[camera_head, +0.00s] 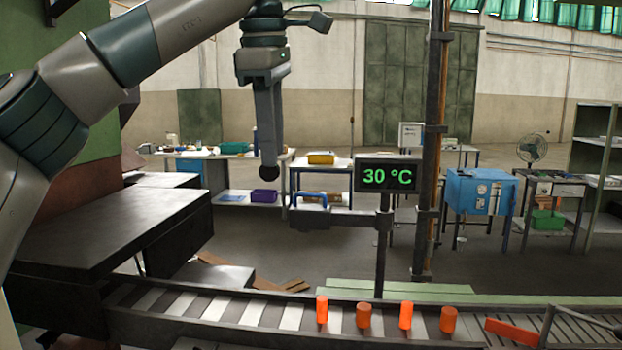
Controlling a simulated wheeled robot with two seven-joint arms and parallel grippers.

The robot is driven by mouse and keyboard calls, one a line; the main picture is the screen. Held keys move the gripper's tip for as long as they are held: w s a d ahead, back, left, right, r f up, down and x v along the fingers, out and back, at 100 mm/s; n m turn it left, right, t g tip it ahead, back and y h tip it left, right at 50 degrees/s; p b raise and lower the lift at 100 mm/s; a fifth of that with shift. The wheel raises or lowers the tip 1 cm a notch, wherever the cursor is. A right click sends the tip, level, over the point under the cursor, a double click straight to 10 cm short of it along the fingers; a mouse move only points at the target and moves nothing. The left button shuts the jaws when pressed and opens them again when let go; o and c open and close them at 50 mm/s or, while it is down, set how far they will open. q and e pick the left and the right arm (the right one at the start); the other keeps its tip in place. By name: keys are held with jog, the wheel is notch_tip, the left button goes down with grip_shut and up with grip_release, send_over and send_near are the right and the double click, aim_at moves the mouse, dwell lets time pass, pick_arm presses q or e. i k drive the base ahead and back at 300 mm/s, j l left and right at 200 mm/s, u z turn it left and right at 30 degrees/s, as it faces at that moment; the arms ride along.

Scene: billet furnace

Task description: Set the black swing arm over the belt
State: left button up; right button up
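The black swing arm (345,217) reaches leftward from the black post (382,255) that carries the 30 °C display (388,177). A dark block (309,220) at its free end has a blue handle (309,194) on top. In the picture the arm shows above and behind the belt (262,314). My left gripper (269,172) points down, up and left of the blue handle and apart from it. Its fingers show nearly edge-on, so their gap cannot be judged. Nothing shows held in it. My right gripper is not in view.
Several orange billets (363,316) stand on the belt; another (511,332) lies at the right. A dark furnace slab (110,230) is at the left. A rusty column (431,150) rises behind the display. Tables and a blue box (480,192) stand farther back.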

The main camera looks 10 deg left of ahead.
aim_at(305, 219)
jog(key=i, duration=1.1)
